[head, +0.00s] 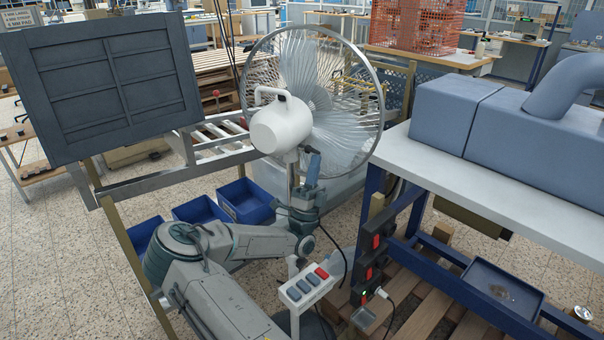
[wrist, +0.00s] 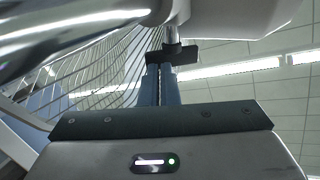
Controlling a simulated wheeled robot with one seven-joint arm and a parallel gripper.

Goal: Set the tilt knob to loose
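The fan (head: 312,95) has a round wire guard with a white motor head (head: 282,125) in front of it, on a pole. The black tilt knob (wrist: 184,54) has a flat, bar-like grip on a short stem under the motor head in the wrist view. My gripper (head: 311,158) is just right of the pole, below the motor head. In the wrist view its blue fingers (wrist: 161,72) are close together, with their tips at the left part of the knob. They appear shut on it, though the tips are partly hidden. The knob's setting cannot be read.
The fan's button panel (head: 308,286) stands low in front, beside my arm. A workbench (head: 430,165) with a blue-grey machine is on the right. A dark panel (head: 105,85) on a frame and blue bins (head: 245,201) are on the left.

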